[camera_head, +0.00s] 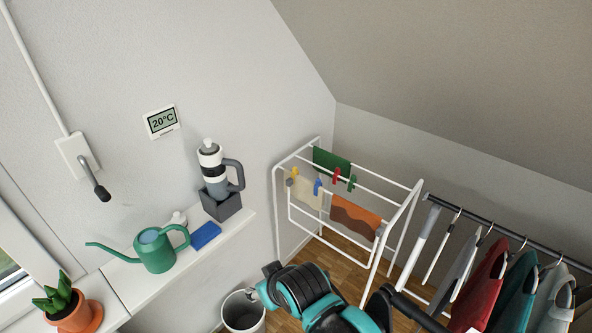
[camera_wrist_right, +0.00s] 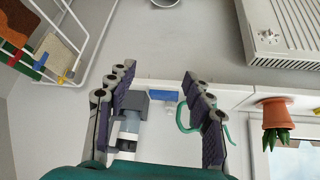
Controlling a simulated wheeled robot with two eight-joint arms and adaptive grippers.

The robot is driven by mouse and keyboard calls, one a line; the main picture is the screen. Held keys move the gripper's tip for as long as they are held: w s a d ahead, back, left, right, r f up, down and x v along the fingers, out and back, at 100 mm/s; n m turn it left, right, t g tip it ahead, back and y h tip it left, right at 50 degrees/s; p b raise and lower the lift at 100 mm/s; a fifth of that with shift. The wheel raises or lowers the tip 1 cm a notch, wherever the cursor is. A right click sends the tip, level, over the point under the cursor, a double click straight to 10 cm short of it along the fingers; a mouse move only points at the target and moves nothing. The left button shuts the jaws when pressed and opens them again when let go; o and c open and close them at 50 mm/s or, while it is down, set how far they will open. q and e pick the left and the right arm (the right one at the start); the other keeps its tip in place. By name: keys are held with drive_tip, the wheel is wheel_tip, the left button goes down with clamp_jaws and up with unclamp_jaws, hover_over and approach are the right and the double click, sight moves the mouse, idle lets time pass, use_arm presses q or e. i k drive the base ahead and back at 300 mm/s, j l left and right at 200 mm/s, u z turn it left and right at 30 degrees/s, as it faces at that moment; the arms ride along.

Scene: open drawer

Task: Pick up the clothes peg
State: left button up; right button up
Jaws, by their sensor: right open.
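Several clothes pegs sit on the white drying rack (camera_head: 412,197) in the head view: a yellow peg (camera_head: 295,172), a blue peg (camera_head: 317,187), a red peg (camera_head: 337,174) and a green peg (camera_head: 352,183). They are near a green cloth and a cream cloth. The rack also shows at the upper left of the right wrist view (camera_wrist_right: 72,45), with small coloured pegs, hard to tell apart. My right gripper (camera_wrist_right: 155,76) is open with nothing between its fingers, apart from the pegs. Its arm shows at the bottom of the head view. My left gripper is not in view.
A shelf (camera_head: 125,283) at left holds a green watering can (camera_head: 157,250), a blue sponge (camera_head: 205,236), a bottle in a grey box (camera_head: 222,207) and a potted plant (camera_head: 74,312). A bucket (camera_head: 242,312) stands below. Clothes hang from a rail (camera_head: 490,229) at right.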

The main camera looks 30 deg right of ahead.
sight(353, 176)
drive_tip(key=z, duration=1.7)
